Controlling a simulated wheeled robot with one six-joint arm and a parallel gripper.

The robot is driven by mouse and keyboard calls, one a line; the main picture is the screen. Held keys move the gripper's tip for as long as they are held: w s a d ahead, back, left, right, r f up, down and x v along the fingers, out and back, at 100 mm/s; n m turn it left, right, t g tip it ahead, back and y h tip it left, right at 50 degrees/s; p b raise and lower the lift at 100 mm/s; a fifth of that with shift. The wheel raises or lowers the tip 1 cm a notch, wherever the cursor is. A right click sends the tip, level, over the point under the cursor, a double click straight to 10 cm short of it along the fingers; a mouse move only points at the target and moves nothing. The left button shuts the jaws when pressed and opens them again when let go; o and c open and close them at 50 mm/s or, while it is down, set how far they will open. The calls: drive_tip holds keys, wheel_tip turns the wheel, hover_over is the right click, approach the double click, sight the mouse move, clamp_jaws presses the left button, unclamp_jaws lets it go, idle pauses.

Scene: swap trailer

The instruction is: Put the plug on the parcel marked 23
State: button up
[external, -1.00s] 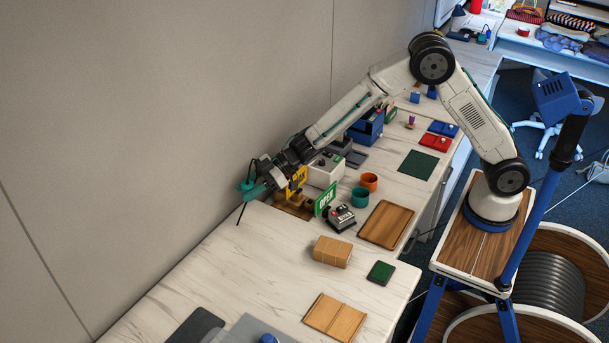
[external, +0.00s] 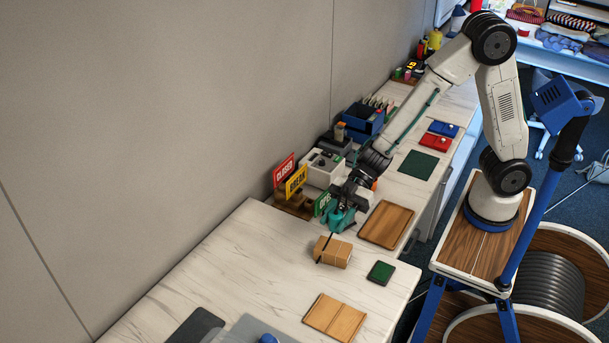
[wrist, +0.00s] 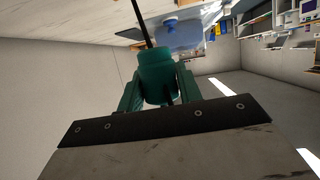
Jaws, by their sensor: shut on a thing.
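My gripper (external: 341,214) is shut on the plug, a teal cylinder with a thin black rod or cord sticking out. The plug (wrist: 157,78) shows between the teal fingers in the wrist view. In the external view the gripper hangs above and just behind the brown parcel (external: 338,256). The black end (external: 325,248) of the plug slants down across the parcel's left part in the picture. I cannot tell whether it touches the parcel. No number can be read on the parcel from here.
A dark green pad (external: 380,272) and a wooden board (external: 335,317) lie near the parcel. A wooden tray (external: 386,225) is to the right. A rack with closed, break and open signs (external: 296,181) stands behind my gripper.

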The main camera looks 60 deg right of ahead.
sight(333, 246)
drive_tip(key=shift+f, duration=3.35)
drive_tip(key=shift+f, duration=0.1)
drive_tip(key=o, duration=1)
drive_tip(key=w+v, duration=0.1)
drive_tip(key=v, duration=1.1)
drive_tip(key=shift+s, duration=0.45)
